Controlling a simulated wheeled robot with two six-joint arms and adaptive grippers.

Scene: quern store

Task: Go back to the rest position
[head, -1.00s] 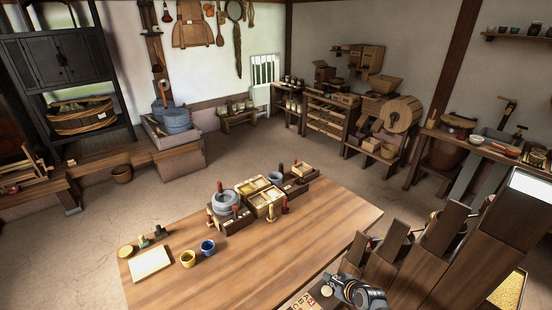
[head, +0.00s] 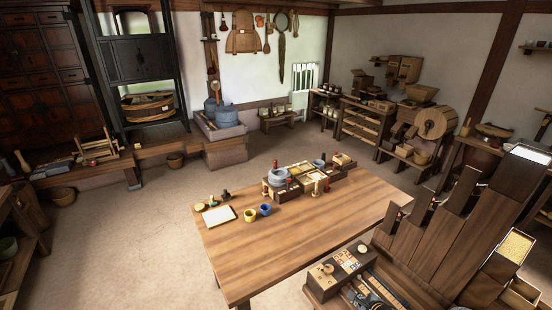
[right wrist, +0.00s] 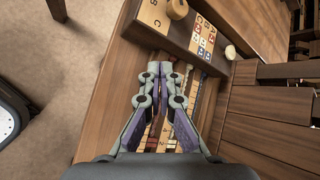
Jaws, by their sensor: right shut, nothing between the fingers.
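My right gripper (right wrist: 160,70) is shut and empty in the right wrist view. Its fingertips are together above a wooden tray (right wrist: 112,100) that holds coloured, marked strips; whether they touch it I cannot tell. In the head view this tray is at the bottom, right of centre, and what shows of my right gripper there is too small and dark to make out. My left gripper is in neither view.
A lettered board (right wrist: 203,42) with a round wooden knob (right wrist: 177,9) borders the strips. A tall stepped wooden structure (head: 440,235) stands at right. Open floor (head: 120,240) lies left of the table.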

